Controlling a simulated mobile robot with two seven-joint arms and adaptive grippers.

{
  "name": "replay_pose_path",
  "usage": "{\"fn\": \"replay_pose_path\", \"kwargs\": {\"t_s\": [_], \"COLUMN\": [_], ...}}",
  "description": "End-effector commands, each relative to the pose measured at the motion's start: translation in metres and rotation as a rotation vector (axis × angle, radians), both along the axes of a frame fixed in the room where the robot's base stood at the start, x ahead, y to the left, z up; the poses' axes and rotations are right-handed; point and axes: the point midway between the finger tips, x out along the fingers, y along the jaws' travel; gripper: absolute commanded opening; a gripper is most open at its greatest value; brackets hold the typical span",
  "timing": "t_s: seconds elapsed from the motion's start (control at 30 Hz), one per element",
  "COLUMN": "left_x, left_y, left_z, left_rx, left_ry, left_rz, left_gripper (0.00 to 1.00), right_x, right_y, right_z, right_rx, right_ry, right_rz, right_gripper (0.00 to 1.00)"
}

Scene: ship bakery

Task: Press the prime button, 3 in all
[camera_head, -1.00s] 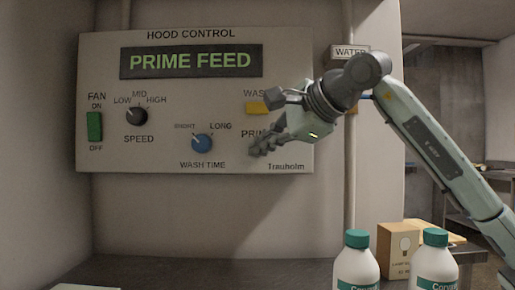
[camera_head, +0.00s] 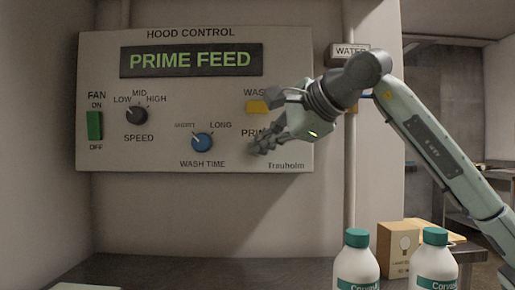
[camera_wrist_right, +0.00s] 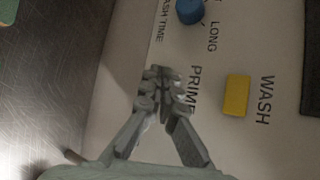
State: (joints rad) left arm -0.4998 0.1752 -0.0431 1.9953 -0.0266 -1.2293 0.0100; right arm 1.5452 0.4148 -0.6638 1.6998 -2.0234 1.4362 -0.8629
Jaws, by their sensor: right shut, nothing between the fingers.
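The hood control panel (camera_head: 225,160) is on the wall, its display (camera_head: 191,61) reading "PRIME FEED". My right gripper (camera_head: 258,147) is in front of the panel's lower right, over the end of the "PRIME" label. In the right wrist view the gripper (camera_wrist_right: 163,80) is shut and empty, its fingertips beside the "PRIME" label. The prime button itself is hidden behind the gripper in both views. I cannot tell whether the fingertips touch it. My left gripper is not in view.
The yellow wash button (camera_head: 257,107) is just above the gripper; it also shows in the wrist view (camera_wrist_right: 237,95). A blue wash time knob (camera_head: 202,142), a black speed knob (camera_head: 137,115) and a green fan switch (camera_head: 95,126) are to the left. Two white bottles (camera_head: 357,262) stand below right.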

Motion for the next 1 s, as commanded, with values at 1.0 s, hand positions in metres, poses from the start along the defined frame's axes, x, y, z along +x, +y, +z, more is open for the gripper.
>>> {"fn": "replay_pose_path", "kwargs": {"t_s": [1.0], "left_x": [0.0], "left_y": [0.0], "left_z": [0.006], "left_rx": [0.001], "left_ry": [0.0], "left_rz": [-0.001], "left_gripper": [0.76], "right_x": [0.012], "right_y": [0.0], "right_z": [0.0], "right_rx": [-0.001], "right_ry": [0.001], "right_rz": [-0.001], "right_gripper": [0.0]}}
